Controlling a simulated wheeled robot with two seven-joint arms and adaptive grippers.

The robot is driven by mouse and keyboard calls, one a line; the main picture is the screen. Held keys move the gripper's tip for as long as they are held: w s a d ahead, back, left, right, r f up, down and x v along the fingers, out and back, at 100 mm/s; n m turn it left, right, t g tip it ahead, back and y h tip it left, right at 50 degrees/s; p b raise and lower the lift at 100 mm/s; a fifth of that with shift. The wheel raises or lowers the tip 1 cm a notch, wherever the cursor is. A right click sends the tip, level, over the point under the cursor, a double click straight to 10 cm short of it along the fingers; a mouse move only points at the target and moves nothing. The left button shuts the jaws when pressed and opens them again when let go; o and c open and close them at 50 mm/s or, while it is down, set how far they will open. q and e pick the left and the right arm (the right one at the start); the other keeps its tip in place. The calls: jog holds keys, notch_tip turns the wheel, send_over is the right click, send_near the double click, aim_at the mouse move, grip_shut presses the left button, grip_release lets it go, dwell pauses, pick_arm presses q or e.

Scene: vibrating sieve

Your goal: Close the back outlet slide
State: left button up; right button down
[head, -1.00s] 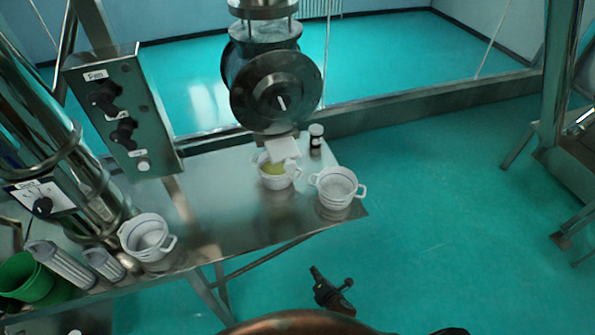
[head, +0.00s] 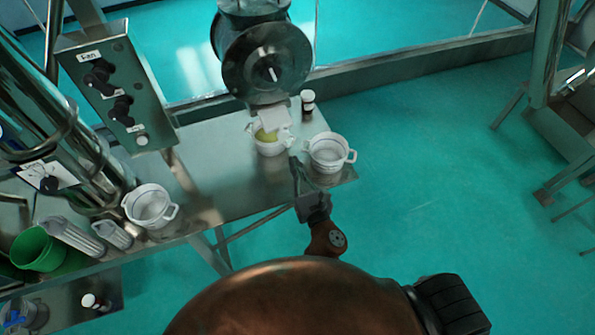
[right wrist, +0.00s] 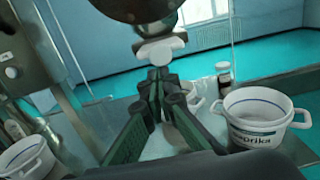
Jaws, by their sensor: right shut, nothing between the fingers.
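The sieve's round steel drum (head: 265,62) stands at the back of the steel table. A white slide plate (head: 274,118) sits at the outlet below it, over a white pot (head: 270,147) with yellow contents. In the right wrist view the white plate (right wrist: 160,48) is just beyond the fingertips. I cannot tell how far it is open. My right gripper (head: 296,165) is shut and empty, in front of the outlet pot and left of a second white pot (head: 329,153); its fingers (right wrist: 160,82) point toward the outlet. My left gripper is not in view.
A small dark jar (head: 307,104) stands behind the right pot. A third pot (head: 150,206) is at the table's front left. A control box (head: 118,92) and steel tube (head: 50,120) rise at left. Open floor lies right of the table.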

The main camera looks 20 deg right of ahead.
aim_at(284, 137)
jog(key=w+p, duration=0.1)
jog(key=w, duration=0.7)
jog(key=shift+r, duration=0.1)
